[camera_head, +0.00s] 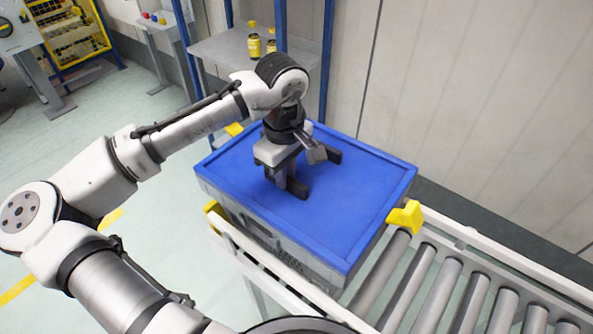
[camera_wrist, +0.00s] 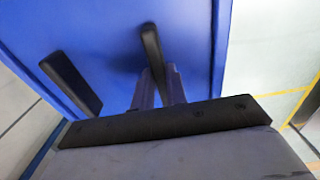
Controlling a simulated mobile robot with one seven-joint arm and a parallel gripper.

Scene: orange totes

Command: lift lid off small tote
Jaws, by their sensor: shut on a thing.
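A wide blue lid (camera_head: 345,215) covers the grey tote (camera_head: 290,252) on the conveyor. The lid looks level and seated on the tote, with no clear gap along the near side. My gripper (camera_head: 317,174) points down at the lid's middle, its two black fingers spread apart at the blue surface. In the wrist view my gripper (camera_wrist: 98,50) has a finger on either side of a strip of the blue lid (camera_wrist: 200,40). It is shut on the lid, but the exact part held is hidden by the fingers. The inside of the tote is covered.
The roller conveyor (camera_head: 437,288) runs to the lower right, with free rollers beside the tote. Yellow corner guides (camera_head: 406,216) stand at the tote. A shelf (camera_head: 235,48) with yellow jars (camera_head: 254,46) is behind, near the wall. Open floor lies left.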

